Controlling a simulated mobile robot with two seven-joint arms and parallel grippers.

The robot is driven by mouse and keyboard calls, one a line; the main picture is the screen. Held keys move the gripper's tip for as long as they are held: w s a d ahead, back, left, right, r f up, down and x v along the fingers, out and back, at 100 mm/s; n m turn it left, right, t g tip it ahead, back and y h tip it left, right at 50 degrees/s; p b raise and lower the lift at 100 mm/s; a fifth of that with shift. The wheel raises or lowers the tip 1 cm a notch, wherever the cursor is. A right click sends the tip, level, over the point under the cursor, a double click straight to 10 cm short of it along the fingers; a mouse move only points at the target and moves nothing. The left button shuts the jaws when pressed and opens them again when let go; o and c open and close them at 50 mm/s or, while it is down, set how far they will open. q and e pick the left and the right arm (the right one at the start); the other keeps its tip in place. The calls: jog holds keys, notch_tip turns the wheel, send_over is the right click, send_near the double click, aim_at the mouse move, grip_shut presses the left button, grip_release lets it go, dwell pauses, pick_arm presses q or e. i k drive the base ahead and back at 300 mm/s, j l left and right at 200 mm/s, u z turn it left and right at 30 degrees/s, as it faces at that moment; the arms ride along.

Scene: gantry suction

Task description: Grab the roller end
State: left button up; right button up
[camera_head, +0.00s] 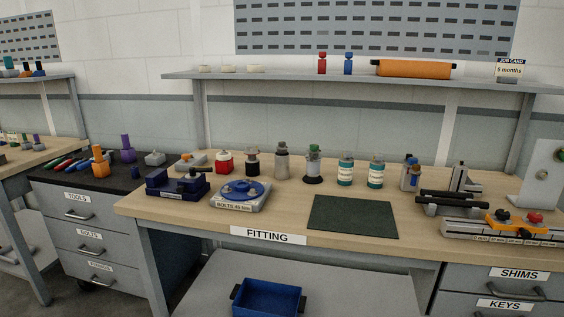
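An orange roller (415,68) lies lengthwise along the grey wall shelf, toward its right part. Its left end (376,67) shows a dark cap, and its right end (455,69) is also dark. Nothing touches the roller from above or in front. Neither of my grippers shows in the head view, so their distance from the roller cannot be seen.
The shelf (290,80) also holds a red and a blue piece, pale discs and a job card (510,68). Below, the FITTING bench (280,215) bears bottles, a blue vise (178,183), a blue turntable (242,191), a dark mat (352,217) and fixtures at right.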

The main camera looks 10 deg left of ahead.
aim_at(281, 161)
jog(key=i+j+u, duration=0.15)
jog(key=j, duration=0.25)
jog(key=i+j+u, duration=0.2)
jog(key=j, duration=0.2)
jog(key=i+j+u, duration=0.15)
jog(key=j, duration=0.2)
